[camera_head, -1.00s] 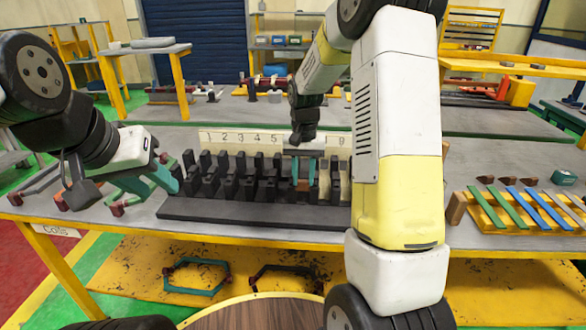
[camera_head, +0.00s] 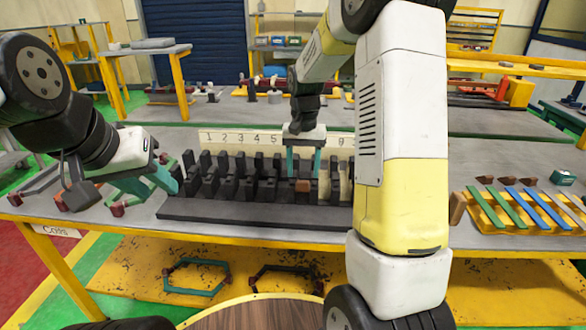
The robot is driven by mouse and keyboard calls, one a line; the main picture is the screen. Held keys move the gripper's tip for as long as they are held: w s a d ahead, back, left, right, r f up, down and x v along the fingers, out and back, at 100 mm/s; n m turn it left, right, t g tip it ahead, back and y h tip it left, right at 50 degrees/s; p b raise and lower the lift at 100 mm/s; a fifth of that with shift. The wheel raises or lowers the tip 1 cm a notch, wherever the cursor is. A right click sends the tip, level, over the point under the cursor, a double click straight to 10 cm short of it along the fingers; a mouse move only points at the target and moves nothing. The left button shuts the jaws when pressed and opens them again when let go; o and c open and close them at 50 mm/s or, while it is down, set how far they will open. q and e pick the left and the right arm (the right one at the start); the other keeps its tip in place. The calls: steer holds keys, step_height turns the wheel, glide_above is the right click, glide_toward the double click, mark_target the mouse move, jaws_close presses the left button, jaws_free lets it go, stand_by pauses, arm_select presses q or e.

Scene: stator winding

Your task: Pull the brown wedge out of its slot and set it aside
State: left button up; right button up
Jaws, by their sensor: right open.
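The brown wedge (camera_head: 302,186) sits among the black posts of the slotted stator block (camera_head: 250,212), toward its right part. Only its small front face shows, so how deep it sits is hidden. My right gripper (camera_head: 304,174) points down with its two teal fingers apart, just above the wedge. Nothing shows between the fingers. My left gripper (camera_head: 157,191) is at the left end of the block, with its teal fingers apart and apparently empty.
A numbered board (camera_head: 235,139) stands behind the block. My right arm hides the table between.

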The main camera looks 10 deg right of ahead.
mark_target(303, 181)
step_height(303, 181, up, 4)
steer(key=shift+r, duration=0.35)
steer(key=shift+s+r, duration=0.15)
steer(key=shift+r, duration=0.1)
steer(key=s+a+r+n+t+y, duration=0.1)
steer(key=s+r, duration=0.4)
steer(key=s, duration=0.7)
steer(key=s+a+r+n+t+y, duration=0.1)
steer(key=s+r+t, duration=0.4)
steer(key=s, duration=0.6)
steer(key=shift+s+a+n, duration=0.25)
steer(key=shift+s+n, duration=0.15)
steer(key=shift+n, duration=0.5)
steer(key=shift+o, duration=0.2)
